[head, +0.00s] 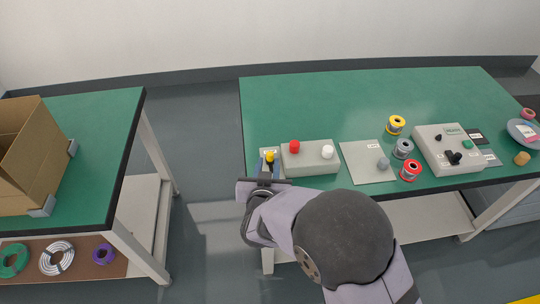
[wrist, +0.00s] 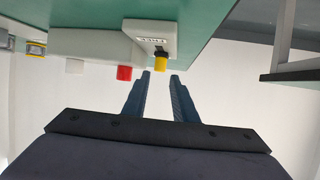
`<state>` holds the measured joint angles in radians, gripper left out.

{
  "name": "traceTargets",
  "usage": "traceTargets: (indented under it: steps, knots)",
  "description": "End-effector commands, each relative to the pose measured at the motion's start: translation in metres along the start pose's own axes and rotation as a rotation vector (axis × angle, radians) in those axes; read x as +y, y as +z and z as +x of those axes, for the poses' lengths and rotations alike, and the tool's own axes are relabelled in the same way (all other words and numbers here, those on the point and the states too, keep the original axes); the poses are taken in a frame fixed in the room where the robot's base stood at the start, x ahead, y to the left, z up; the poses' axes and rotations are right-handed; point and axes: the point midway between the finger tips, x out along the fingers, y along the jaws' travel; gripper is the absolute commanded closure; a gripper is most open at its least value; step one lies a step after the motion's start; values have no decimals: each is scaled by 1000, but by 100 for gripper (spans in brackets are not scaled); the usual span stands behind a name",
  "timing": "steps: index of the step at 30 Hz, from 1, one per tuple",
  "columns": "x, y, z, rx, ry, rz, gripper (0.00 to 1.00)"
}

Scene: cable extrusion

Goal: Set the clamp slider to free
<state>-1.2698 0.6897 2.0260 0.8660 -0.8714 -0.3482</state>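The clamp slider is a yellow knob (head: 270,156) on a small grey plate (head: 263,152) at the front left corner of the right-hand green table. In the wrist view, which looks upside down, the yellow knob (wrist: 161,63) has a dark base on the pale plate (wrist: 139,37). A label on the plate seems to read FREE, inverted. My gripper (head: 265,171) is at the table's front edge, by the plate. In the wrist view its two blue fingers (wrist: 160,77) are apart and empty, with the knob just beyond their tips. I see no contact.
A grey box (head: 311,168) with a red button (head: 294,147) and a white button (head: 327,152) stands right beside the plate. Farther right are a panel (head: 367,165), spools (head: 403,149) and a control box (head: 447,165). The table's back is clear.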

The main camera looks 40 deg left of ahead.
Motion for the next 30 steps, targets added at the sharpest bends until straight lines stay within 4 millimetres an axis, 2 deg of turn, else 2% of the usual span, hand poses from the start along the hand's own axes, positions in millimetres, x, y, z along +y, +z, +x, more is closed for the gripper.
traceTargets:
  steps: [5,18,30]
  knots:
    - [1,0,13,-1,2,1,75]
    - [1,0,64,-2,1,2,75]
    - [1,0,72,-1,-1,1,75]
